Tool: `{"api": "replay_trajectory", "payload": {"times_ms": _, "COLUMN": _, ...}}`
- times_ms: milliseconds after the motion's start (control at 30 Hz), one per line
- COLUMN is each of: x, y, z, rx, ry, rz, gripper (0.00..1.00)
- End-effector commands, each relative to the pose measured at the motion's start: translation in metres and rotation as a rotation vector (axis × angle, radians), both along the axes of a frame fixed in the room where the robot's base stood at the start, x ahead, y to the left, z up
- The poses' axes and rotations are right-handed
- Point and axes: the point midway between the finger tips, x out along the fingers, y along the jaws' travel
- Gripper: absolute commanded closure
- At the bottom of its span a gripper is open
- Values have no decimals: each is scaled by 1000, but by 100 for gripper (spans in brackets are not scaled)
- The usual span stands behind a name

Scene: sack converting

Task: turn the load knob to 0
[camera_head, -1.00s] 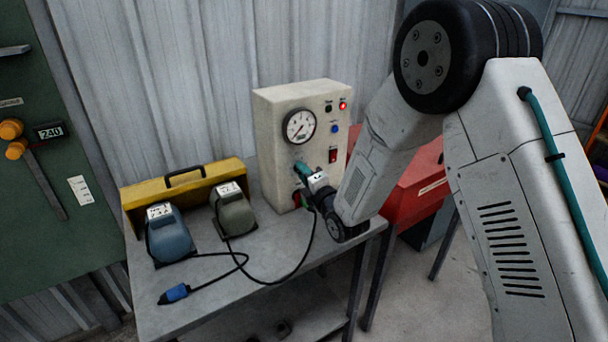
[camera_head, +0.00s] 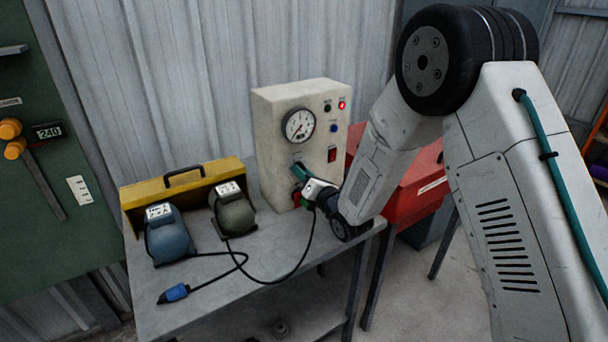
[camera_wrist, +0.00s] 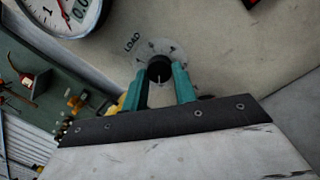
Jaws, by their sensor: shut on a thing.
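The load knob (camera_wrist: 160,70) is a small black round knob with a light pointer line, set on a dial plate marked LOAD on the cream control box (camera_head: 265,125). My gripper (camera_wrist: 164,84) has teal fingers, one on each side of the knob, and is shut on it. In the head view my gripper (camera_head: 299,170) reaches the front of the box from the right and hides the knob. A round white gauge (camera_head: 299,125) with a red needle sits above the knob. The scale marks around the knob are too small to read.
A red lamp (camera_head: 342,105) is lit on the box, above a red switch (camera_head: 331,155). A blue machine (camera_head: 170,240) and a grey-green one (camera_head: 234,215) stand on the table (camera_head: 210,315), with a cable and blue plug (camera_head: 174,292). A yellow case (camera_head: 205,178) is behind.

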Motion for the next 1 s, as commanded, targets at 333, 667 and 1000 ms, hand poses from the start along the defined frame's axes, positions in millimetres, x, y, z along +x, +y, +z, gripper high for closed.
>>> {"api": "replay_trajectory", "payload": {"times_ms": 333, "x": 0, "y": 0, "z": 0, "rx": -32, "ry": -20, "rz": 0, "gripper": 95}}
{"api": "replay_trajectory", "payload": {"times_ms": 667, "x": 0, "y": 0, "z": 0, "rx": -30, "ry": -20, "rz": -1, "gripper": 53}}
{"api": "replay_trajectory", "payload": {"times_ms": 1000, "x": -2, "y": -2, "z": -1, "rx": -30, "ry": -20, "rz": -1, "gripper": 50}}
